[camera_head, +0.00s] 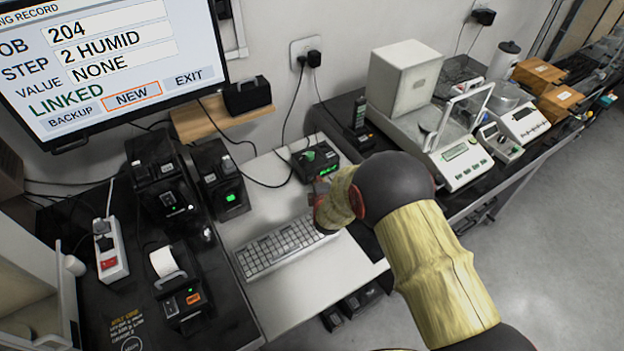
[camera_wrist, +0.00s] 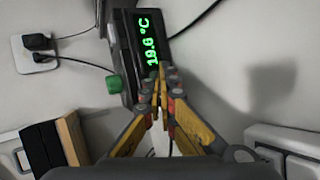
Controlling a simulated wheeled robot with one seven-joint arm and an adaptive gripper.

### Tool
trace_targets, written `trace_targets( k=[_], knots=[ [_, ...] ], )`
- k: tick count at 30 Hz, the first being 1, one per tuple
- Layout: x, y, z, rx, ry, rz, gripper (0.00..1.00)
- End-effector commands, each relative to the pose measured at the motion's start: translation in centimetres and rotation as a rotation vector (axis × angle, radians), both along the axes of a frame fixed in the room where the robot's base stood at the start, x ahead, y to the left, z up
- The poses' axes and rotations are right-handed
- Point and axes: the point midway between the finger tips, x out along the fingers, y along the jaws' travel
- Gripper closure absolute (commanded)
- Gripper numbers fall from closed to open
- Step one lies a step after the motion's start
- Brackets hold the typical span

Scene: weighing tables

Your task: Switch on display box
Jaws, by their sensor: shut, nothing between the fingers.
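The display box (camera_head: 309,168) is a small black box with a green knob on top, on the white table behind the keyboard. In the wrist view, the display box (camera_wrist: 127,48) shows lit green digits reading about 19.8 °C, and its green knob (camera_wrist: 114,84) is left of my fingers. My gripper (camera_wrist: 163,72) is shut with nothing in it, its fingertips close to the lower part of the display face. I cannot tell whether they touch it. In the head view, my arm partly hides my gripper (camera_head: 322,200), just in front of the box.
A white keyboard (camera_head: 283,247) lies in front of the box. Black devices with lit buttons (camera_head: 217,178) stand left. A power strip (camera_head: 110,250) with a red switch lies farther left. A handset (camera_head: 360,121) and balances (camera_head: 462,160) stand right. A monitor (camera_head: 110,60) hangs above.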

Motion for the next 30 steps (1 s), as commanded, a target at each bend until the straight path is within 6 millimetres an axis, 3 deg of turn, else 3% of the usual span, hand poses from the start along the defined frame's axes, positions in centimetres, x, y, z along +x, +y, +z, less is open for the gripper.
trace_targets(
  k=[14, 30],
  knots=[
    [-0.7, -0.5, 0.0, 0.0, 0.0, -0.001, 1.0],
    [-4.6, -3.2, 0.1, 0.0, 0.0, -0.001, 1.0]
  ],
)
